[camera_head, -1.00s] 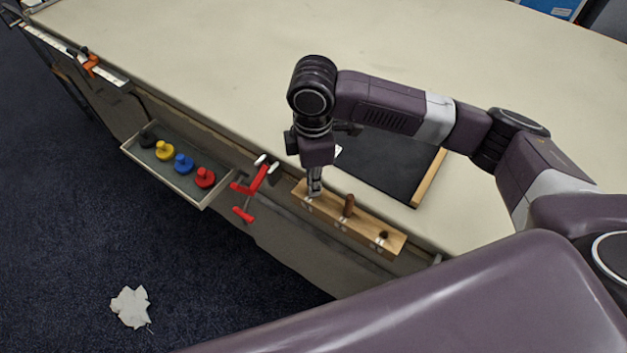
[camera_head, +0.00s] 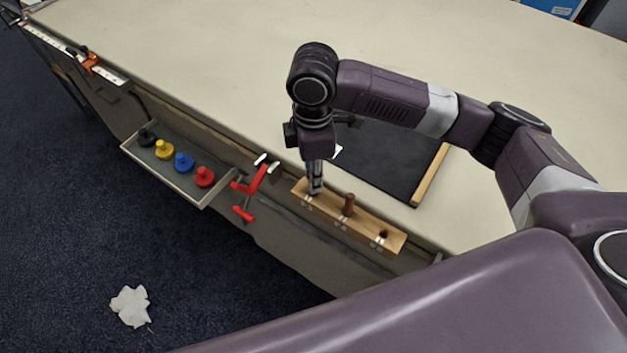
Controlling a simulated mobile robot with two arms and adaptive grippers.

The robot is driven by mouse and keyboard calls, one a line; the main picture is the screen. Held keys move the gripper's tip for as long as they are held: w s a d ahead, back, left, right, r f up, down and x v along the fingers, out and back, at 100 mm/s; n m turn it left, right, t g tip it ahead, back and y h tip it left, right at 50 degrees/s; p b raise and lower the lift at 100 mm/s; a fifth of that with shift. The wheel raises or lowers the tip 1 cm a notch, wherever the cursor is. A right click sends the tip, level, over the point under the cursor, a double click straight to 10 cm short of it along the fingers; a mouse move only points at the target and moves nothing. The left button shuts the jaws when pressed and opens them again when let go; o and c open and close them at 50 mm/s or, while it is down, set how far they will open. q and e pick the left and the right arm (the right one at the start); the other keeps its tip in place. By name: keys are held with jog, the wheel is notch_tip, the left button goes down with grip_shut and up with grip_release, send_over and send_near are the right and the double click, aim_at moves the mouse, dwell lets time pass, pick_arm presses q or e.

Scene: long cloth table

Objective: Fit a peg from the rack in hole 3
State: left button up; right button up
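A long wooden block (camera_head: 362,232) with small white marks lies along the table's near edge. A brown peg (camera_head: 349,204) stands upright near its middle. A dark round spot (camera_head: 383,235), either an empty hole or a low peg top, shows near its right end. My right gripper (camera_head: 315,188) points down at the left end of the block. Its narrow fingers look close together, but whether they grip a peg there is too small to tell. They hide that spot of the block. My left gripper is out of view.
A dark board (camera_head: 390,165) with a wooden edge lies on the table behind the block, partly hidden by my arm. A red clamp (camera_head: 254,182) sits left of the block. A tray (camera_head: 207,198) with black, yellow, blue and red knobs hangs farther left. The table beyond is clear.

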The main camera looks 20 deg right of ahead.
notch_tip(320, 180, up, 10)
jog(key=shift+f+b, duration=0.15)
jog(key=shift+b, duration=0.2)
dwell(0.4)
